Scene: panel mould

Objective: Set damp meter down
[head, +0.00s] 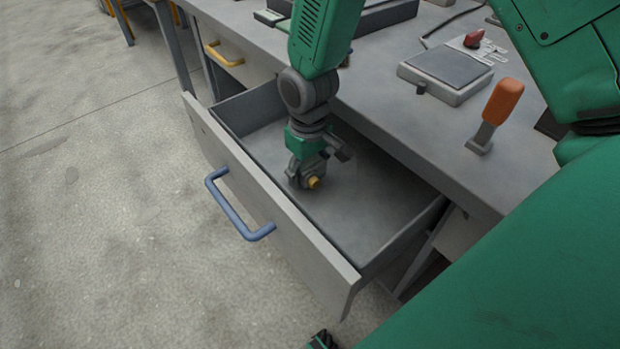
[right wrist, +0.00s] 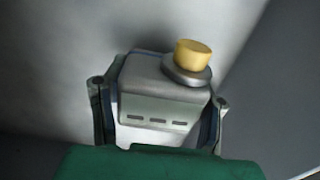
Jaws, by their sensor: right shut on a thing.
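The damp meter is a small grey box with slots in its face and a yellow knob on top, seen closely in the right wrist view (right wrist: 160,82). In the head view its yellow knob (head: 314,182) shows inside the open drawer (head: 380,215). My right gripper (head: 305,170) points down into the drawer and is shut on the meter, with one finger on each side of it. I cannot tell whether the meter touches the drawer floor. My left gripper does not show clearly in either view.
The drawer front has a blue handle (head: 238,207). On the grey bench top (head: 385,105) stand an orange-handled tool (head: 500,103) and a flat grey device with a dark top (head: 445,72). A yellow-handled drawer (head: 222,56) is further back. The drawer floor around the meter is clear.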

